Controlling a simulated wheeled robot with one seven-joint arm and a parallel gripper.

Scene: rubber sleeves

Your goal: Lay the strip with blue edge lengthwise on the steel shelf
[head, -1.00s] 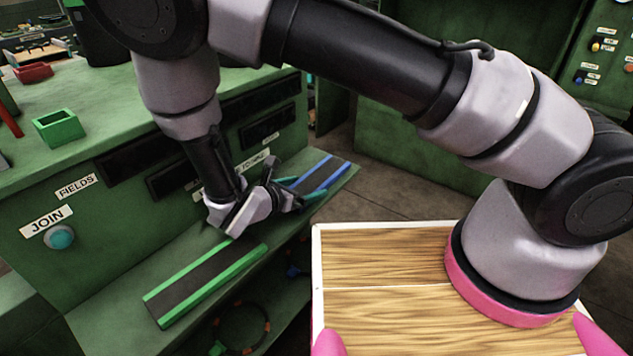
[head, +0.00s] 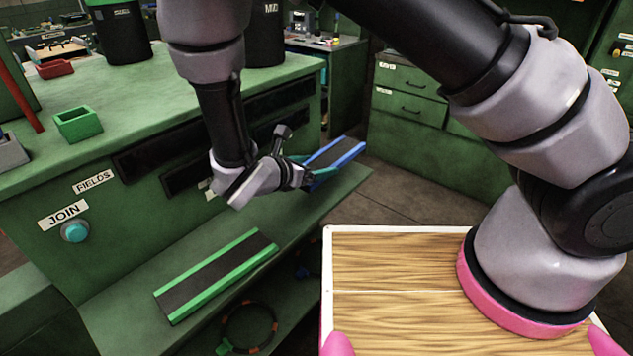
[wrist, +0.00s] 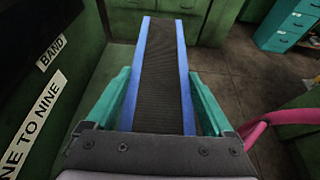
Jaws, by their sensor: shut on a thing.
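The strip with blue edges (head: 336,153) is dark and ribbed down its middle. My gripper (head: 312,178) is shut on it at its near end, above the right part of the green shelf. In the wrist view the strip (wrist: 160,75) points straight away between the teal fingers (wrist: 163,105). A strip with green edges (head: 216,275) lies flat on the lower left part of the same shelf. I cannot make out a bare steel shelf in these views.
The green bench (head: 150,120) stands behind, with a JOIN label (head: 63,215) and a green open box (head: 78,123) on its top. The green shelf (head: 262,222) is bare between the green-edged strip and my gripper. A wooden board with a white rim (head: 327,290) is at lower right.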

